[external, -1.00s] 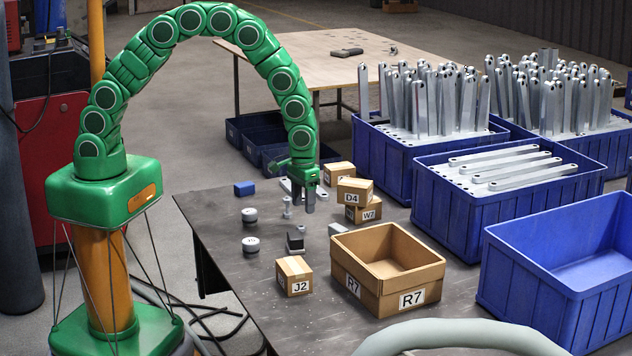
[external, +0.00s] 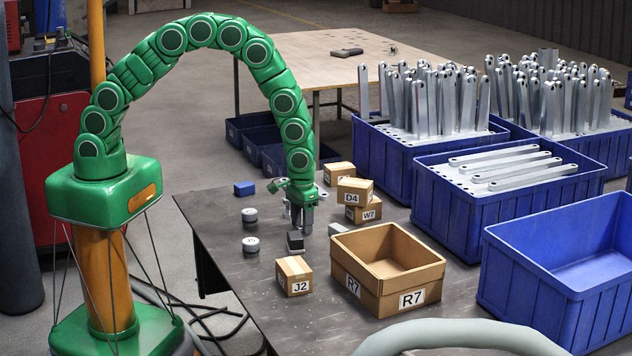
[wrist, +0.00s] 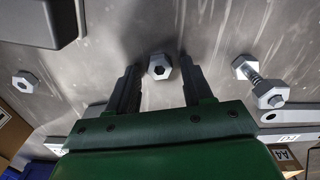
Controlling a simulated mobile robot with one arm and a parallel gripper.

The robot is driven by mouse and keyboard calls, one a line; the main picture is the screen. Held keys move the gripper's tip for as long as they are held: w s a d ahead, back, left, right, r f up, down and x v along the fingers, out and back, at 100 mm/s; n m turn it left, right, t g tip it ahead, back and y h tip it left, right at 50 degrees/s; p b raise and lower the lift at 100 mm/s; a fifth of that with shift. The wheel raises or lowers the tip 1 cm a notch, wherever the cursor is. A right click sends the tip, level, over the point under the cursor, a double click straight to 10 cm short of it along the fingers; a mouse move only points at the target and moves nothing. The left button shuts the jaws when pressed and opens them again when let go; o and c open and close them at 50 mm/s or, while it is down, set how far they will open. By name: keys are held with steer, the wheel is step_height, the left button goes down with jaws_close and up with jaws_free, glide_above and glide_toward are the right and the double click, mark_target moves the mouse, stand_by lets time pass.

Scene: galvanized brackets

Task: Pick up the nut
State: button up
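A grey hex nut (wrist: 160,67) with a dark hole lies on the table, seen in the wrist view between the two fingertips of my gripper (wrist: 159,75). The fingers stand apart on either side of it with a gap on each side. In the external view my gripper (external: 301,225) points down low over the table, and it hides the nut there. A second hex nut (wrist: 25,81) lies farther left in the wrist view. A bolt with a nut threaded on it (wrist: 253,78) lies to the right.
A dark block (external: 295,242) stands close to my gripper. Cardboard boxes J2 (external: 294,276), D4 (external: 354,191) and an open box R7 (external: 388,305) surround the area. Two round grey parts (external: 250,245) sit to the left. Blue bins (external: 440,220) stand at right.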

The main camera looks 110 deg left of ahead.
jaws_close()
steer(key=shift+r, duration=0.45)
step_height(320, 180, up, 2)
steer(key=shift+r, duration=0.1)
steer(key=s+d+r, duration=0.4)
steer(key=s+r, duration=0.6)
steer(key=s, duration=0.3)
steer(key=shift+s, duration=0.2)
